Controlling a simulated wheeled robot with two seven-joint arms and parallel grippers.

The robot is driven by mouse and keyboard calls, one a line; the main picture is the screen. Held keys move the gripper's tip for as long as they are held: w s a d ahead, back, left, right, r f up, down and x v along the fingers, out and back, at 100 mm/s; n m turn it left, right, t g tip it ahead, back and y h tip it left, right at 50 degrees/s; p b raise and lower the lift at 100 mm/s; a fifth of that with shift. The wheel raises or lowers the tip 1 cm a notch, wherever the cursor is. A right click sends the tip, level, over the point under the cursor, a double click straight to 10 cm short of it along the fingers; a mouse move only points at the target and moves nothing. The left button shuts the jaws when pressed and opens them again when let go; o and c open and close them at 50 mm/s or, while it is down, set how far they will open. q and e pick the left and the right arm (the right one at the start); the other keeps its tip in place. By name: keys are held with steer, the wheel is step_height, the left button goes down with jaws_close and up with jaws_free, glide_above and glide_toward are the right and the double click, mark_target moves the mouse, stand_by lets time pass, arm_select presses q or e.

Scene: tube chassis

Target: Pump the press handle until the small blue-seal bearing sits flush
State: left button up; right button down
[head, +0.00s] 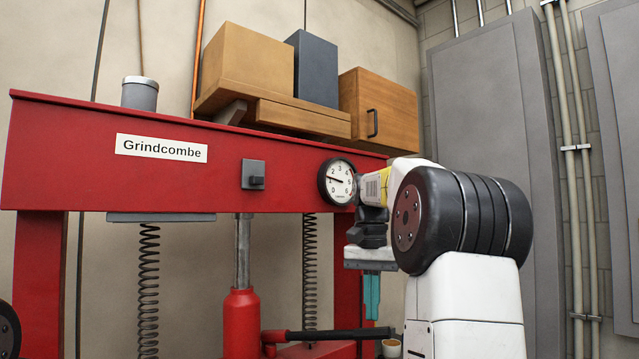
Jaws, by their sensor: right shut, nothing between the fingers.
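The black press handle (340,334) runs nearly level from the red jack (240,312) toward the right at the bottom of the view. My right gripper (371,314) points down with its teal fingers together and nothing between them. Its fingertips appear just above the handle's right part; I cannot tell whether they touch it. The small blue-seal bearing is not in view; the area under the jack is cut off by the frame's lower edge. My left gripper is not in view.
The red press beam (70,150) with a pressure gauge (337,181) spans the left and middle, close behind my right arm. Coil springs (148,290) hang below it. Grey cabinets (495,130) line the right.

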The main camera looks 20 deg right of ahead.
steer(key=shift+f, duration=7.2)
step_height(320, 180, up, 15)
steer(key=shift+f, duration=0.1)
steer(key=shift+f, duration=0.1)
steer(key=shift+r, duration=2.5)
